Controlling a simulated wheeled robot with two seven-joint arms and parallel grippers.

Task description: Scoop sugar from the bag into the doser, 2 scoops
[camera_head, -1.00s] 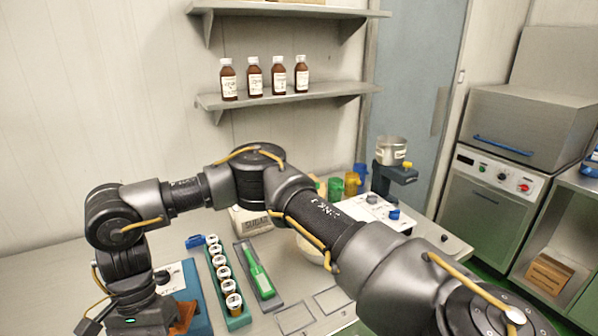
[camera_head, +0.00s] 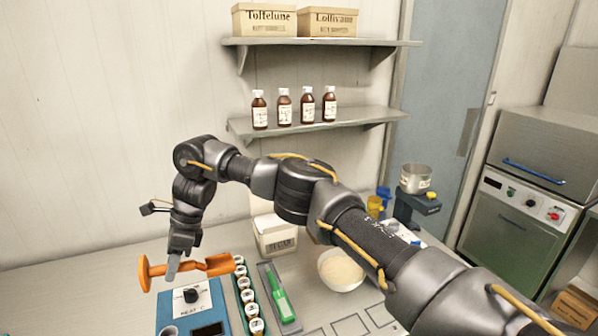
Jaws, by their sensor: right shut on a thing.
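My right arm reaches across from the lower right, and its gripper (camera_head: 173,268) is shut on an orange scoop-like tool (camera_head: 217,264). The tool lies roughly level in the air above a blue heater box, its disc-like end at left. The sugar bag (camera_head: 275,242), pale and labelled SUGAR, stands on the table behind the jar rack; my arm hides part of its surroundings. A metal cup on a dark stand (camera_head: 415,178), which looks like the doser, is at the right, beyond my forearm. My left gripper is not in view.
A blue heater box (camera_head: 168,312) with a knob sits below the tool. A rack of white-lidded jars (camera_head: 247,290), a green-handled tool on a tray (camera_head: 280,302) and a white bowl of pale powder (camera_head: 341,270) stand nearby. Brown bottles (camera_head: 284,106) line the shelf.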

